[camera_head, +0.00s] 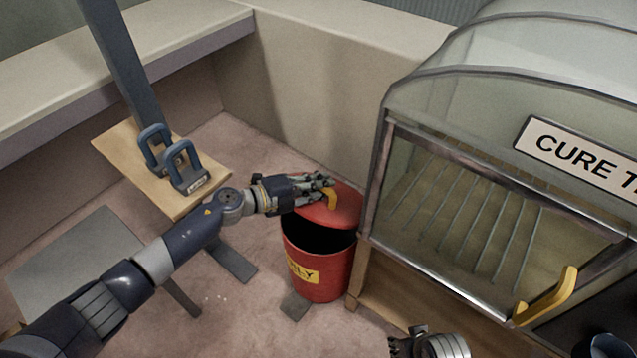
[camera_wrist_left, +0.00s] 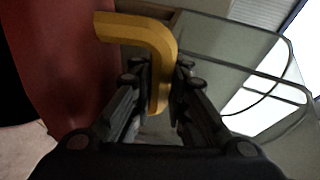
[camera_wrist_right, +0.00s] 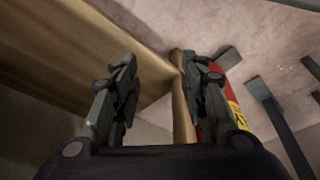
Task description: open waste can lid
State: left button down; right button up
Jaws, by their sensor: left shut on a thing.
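The red waste can (camera_head: 318,262) with a yellow label stands on the floor left of the cure cabinet. Its red lid (camera_head: 338,208) is tilted up, and the dark inside of the can shows below it. My left gripper (camera_head: 326,187) is at the lid, shut on the yellow lid handle (camera_head: 333,199). In the left wrist view the yellow handle (camera_wrist_left: 140,32) runs down between the fingers, with the red lid (camera_wrist_left: 70,60) beside it. My right gripper (camera_wrist_right: 158,88) is open and empty near a wooden edge; the can (camera_wrist_right: 236,112) shows partly behind its finger.
The clear-fronted cure cabinet (camera_head: 375,190) with a yellow handle (camera_head: 548,298) stands close on the right, on a wooden stand (camera_head: 390,290). A wooden board (camera_head: 120,150) with blue clamps (camera_head: 185,165) is at left. Pale walls close off the back.

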pick_arm(q)
jog(key=shift+w+d+r+p, duration=0.3)
jog(key=shift+r+p, duration=0.1)
jog(key=shift+r, duration=0.05)
jog(key=shift+w+d+r+p, duration=0.35)
jog(key=shift+w+r+p, duration=0.05)
jog(key=shift+w+r, duration=0.1)
pick_arm(e)
jog(key=shift+g, duration=0.4)
jog(key=shift+s+d+f, duration=0.1)
jog(key=shift+s+f, duration=0.25)
jog(key=shift+f, duration=0.55)
jog(key=shift+s+d+f, duration=0.1)
jog(key=shift+s+f, duration=0.3)
jog(key=shift+f, duration=0.45)
jog(key=shift+s+f, duration=0.35)
jog(key=shift+f, duration=0.55)
pick_arm(q)
jog(key=c, duration=1.8)
grip_release()
jog(key=shift+a, duration=0.1)
jog(key=shift+s+a, duration=0.1)
jog(key=shift+a, duration=0.15)
jog(key=v, duration=1.1)
jog(key=shift+s+a+r, duration=0.1)
jog(key=shift+a+r, duration=0.05)
